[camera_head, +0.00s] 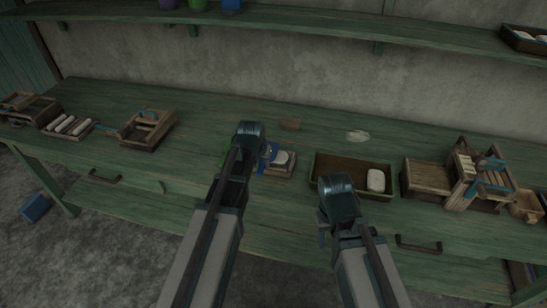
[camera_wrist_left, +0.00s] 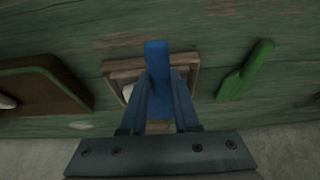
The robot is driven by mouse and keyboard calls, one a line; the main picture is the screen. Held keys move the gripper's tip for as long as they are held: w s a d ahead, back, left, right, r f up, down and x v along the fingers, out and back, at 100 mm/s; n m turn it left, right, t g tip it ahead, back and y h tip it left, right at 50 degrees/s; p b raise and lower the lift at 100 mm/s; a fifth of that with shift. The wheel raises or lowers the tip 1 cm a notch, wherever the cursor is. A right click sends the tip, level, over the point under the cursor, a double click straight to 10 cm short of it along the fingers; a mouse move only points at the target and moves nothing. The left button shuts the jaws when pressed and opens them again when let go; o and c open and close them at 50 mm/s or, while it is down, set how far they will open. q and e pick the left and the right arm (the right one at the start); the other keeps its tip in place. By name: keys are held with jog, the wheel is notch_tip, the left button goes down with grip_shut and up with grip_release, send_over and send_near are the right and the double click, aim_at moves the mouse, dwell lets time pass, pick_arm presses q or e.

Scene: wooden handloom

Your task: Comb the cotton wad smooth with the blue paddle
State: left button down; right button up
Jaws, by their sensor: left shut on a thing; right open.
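My left gripper (camera_head: 262,160) is shut on the blue paddle (camera_head: 273,151), near the middle of the bench. In the left wrist view the blue paddle (camera_wrist_left: 157,58) stands out between the fingers (camera_wrist_left: 160,100), over a small wooden frame (camera_wrist_left: 122,68). The white cotton wad (camera_head: 281,158) sits on this frame, right beside the paddle. In the wrist view the wad (camera_wrist_left: 128,92) is mostly hidden by a finger; I cannot tell whether the paddle touches it. My right gripper (camera_head: 323,232) is open and empty, low in front of the brown tray.
A green paddle (camera_wrist_left: 246,70) lies beside the frame. The brown tray (camera_head: 335,165) holding a white piece (camera_head: 376,180) stands to the right. A wooden loom (camera_head: 470,180) is farther right. Wooden boxes (camera_head: 147,129) and white rolls (camera_head: 68,125) are at left. The bench behind is mostly clear.

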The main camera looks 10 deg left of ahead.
pick_arm(q)
jog(key=shift+s+d+f, duration=0.1)
jog(key=shift+d, duration=2.4)
jog(key=shift+a, duration=2.5)
jog(key=shift+d, duration=2.5)
jog(key=shift+a, duration=2.5)
